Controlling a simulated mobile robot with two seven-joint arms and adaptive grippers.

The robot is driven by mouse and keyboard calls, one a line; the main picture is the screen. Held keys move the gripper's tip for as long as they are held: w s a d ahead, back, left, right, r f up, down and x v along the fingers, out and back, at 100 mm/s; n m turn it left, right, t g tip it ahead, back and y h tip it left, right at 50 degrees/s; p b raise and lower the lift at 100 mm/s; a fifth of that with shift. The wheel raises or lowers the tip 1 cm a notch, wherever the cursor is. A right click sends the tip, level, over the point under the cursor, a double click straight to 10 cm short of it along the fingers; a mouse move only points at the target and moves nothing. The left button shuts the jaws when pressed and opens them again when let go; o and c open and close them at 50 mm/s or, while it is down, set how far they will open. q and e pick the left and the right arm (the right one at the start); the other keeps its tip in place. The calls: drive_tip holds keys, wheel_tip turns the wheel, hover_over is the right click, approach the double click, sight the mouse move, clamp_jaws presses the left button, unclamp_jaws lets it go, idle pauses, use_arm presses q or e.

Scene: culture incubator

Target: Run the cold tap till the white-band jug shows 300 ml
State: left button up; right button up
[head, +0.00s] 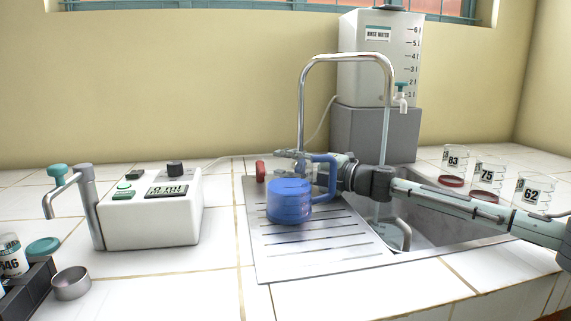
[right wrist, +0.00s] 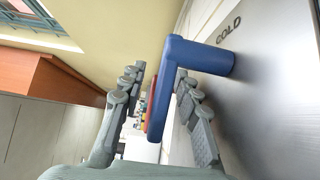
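A blue jug (head: 290,205) stands upright on the slotted drainboard, with a blue handle on its right side. I cannot make out a white band or its level. The blue L-shaped cold tap lever (right wrist: 165,85) rises from the steel beside the word COLD in the right wrist view. My right gripper (right wrist: 157,78) is open, with a finger on either side of the lever and a gap on the left. In the head view the right gripper (head: 298,155) is behind and above the jug. My left gripper is not in view.
The chrome spout (head: 345,57) arches over the sink (head: 435,225), partly hidden by my right arm. A red tap lever (head: 260,170) is at the drainboard's back left. Numbered beakers (head: 486,178) stand at the right. A white device (head: 150,212) stands left of the drainboard (head: 275,262).

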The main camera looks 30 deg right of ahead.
clamp_jaws()
idle(0.5)
